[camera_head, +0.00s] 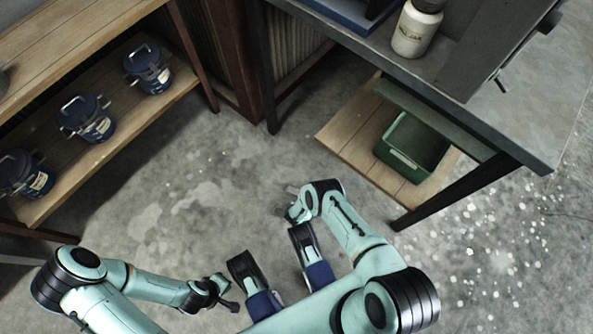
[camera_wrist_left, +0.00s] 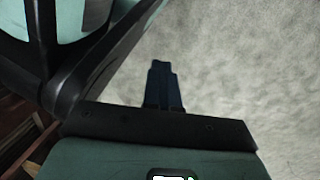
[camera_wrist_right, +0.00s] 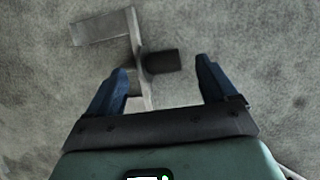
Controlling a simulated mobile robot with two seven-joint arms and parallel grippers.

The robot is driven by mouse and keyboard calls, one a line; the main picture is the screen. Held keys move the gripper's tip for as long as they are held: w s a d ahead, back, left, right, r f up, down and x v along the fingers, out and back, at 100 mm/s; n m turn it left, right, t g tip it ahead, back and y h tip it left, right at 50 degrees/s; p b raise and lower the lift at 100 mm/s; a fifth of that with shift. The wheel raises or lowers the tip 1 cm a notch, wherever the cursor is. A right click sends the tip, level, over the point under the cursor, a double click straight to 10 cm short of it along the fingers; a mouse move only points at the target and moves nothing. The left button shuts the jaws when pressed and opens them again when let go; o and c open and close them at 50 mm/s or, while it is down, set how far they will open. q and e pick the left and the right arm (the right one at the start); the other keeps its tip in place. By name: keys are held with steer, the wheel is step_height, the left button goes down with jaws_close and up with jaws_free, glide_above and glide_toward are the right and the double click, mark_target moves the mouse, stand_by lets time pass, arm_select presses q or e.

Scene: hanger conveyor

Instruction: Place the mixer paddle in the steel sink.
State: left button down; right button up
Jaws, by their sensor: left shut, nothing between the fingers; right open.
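I cannot make out the mixer paddle or the steel sink for certain in any view. My left gripper (camera_head: 228,301) is low over the floor at the bottom of the head view; in the left wrist view its fingers (camera_wrist_left: 162,88) are together and empty. My right gripper (camera_head: 291,213) is over the floor left of the workbench. In the right wrist view its blue fingers (camera_wrist_right: 164,88) are wide apart with nothing gripped. Beyond them is a grey angular shape (camera_wrist_right: 103,26) with a dark block (camera_wrist_right: 162,61); I cannot tell what it is.
A wooden shelf unit (camera_head: 75,60) at the left holds several blue pots (camera_head: 88,117). The dark workbench (camera_head: 480,110) at the right has a cream bottle (camera_head: 415,30) on top. A green bin (camera_head: 408,165) is on its lower wooden shelf (camera_head: 358,135).

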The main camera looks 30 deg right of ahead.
steer(key=shift+b+x, duration=1)
steer(key=shift+x, duration=0.2)
arm_select(q)
steer(key=shift+g, duration=0.9)
steer(key=s, duration=0.1)
steer(key=s+f, duration=0.1)
steer(key=s, duration=0.1)
steer(key=s+f, duration=0.1)
steer(key=s, duration=0.1)
steer(key=shift+a+f, duration=0.2)
steer(key=shift+a, duration=0.1)
arm_select(e)
jaws_close()
arm_select(q)
steer(key=shift+w, duration=0.1)
steer(key=shift+w, duration=0.1)
arm_select(e)
steer(key=shift+r, duration=0.15)
